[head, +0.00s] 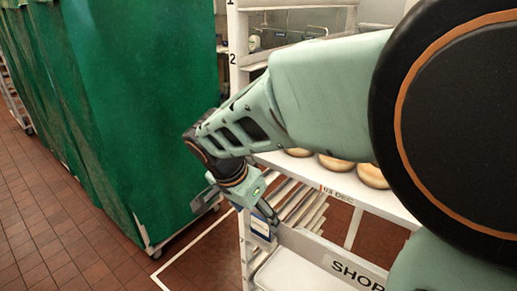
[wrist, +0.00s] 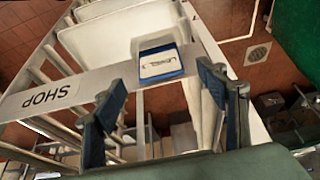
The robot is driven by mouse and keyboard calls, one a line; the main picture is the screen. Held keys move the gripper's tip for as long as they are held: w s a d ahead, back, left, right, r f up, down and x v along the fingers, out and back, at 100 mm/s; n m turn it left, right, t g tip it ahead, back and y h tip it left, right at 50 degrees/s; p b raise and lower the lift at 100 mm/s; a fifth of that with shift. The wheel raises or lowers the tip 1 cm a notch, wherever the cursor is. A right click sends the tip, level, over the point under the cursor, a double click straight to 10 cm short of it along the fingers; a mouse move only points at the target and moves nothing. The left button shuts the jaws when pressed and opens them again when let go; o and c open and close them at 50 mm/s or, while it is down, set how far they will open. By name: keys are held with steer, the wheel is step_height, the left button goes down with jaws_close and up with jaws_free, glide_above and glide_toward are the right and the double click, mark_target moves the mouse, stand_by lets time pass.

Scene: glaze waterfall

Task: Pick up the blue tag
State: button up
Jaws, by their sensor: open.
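The blue tag (wrist: 160,63) has a white face with dark lettering that is upside down in the wrist view. It sits on the white rail or edge strip that bears the SHOP label. My gripper (wrist: 163,90) is open, with its two blue-padded fingers apart on either side below the tag in that view. Nothing is between the fingertips. In the head view my gripper (head: 256,208) is beside the rack's front corner, with a small blue and white patch just below it that looks like the tag. Whether a finger touches the tag cannot be told.
The white rack (head: 245,245) has slatted shelves and a SHOP label (head: 355,273). Round loaves (head: 336,162) rest on an upper shelf. A tall green covered cart (head: 145,110) stands close on the left. Tiled floor (head: 50,225) is clear at front left.

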mark_target(259, 220)
steer(key=p+x, duration=0.1)
steer(key=x, duration=0.4)
steer(key=shift+w+d+f, duration=0.1)
steer(key=shift+w+f, duration=0.05)
steer(key=shift+f, duration=0.15)
steer(key=c, duration=1.2)
steer(key=shift+r, duration=0.15)
